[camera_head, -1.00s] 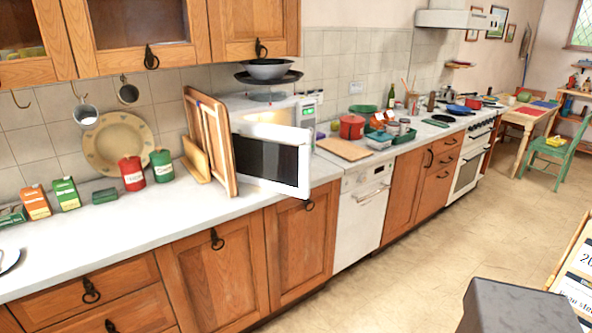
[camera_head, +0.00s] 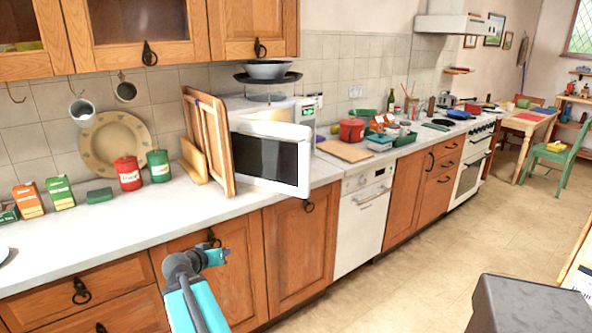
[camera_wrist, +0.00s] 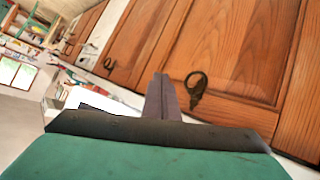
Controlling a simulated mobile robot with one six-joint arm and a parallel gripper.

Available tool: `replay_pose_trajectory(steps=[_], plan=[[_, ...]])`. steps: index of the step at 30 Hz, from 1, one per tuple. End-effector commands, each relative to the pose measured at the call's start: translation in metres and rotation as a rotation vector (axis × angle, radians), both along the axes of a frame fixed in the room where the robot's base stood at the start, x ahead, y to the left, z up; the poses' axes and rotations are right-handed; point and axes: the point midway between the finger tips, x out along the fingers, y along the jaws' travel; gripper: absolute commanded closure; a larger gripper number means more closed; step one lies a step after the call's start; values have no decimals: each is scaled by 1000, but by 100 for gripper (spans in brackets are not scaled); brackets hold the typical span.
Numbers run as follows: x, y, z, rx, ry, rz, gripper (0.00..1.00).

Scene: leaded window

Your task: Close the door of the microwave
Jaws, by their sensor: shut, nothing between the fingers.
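The white microwave (camera_head: 240,103) stands on the counter against the tiled wall. Its door (camera_head: 272,157), white with a dark window, stands open and swung out over the counter's front edge. Wooden boards leaning at its left hide part of the body. My gripper (camera_head: 216,256) is in front of the lower cabinets, below the counter edge and to the lower left of the door, apart from it. In the wrist view my gripper (camera_wrist: 163,97) is shut and empty, with a wooden cabinet door behind it. I cannot make out the microwave in the wrist view.
Wooden boards (camera_head: 210,143) lean close to the microwave's left side. A flat board (camera_head: 345,151) lies on the counter to its right. A bowl on a dark tray (camera_head: 268,76) is stacked above the microwave. Cabinet handles (camera_head: 308,206) stick out below. The floor (camera_head: 425,255) is clear.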

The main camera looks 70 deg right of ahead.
Motion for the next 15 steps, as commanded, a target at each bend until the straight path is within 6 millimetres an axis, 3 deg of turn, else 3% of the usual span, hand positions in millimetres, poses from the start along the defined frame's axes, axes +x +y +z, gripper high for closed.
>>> replay_pose_trajectory(steps=[1, 6, 15], plan=[[-10, -17, 19, -44, -33, -28, 100], [-42, -61, 85, -187, -134, -106, 100], [-112, -112, 197, -430, -277, -215, 100]])
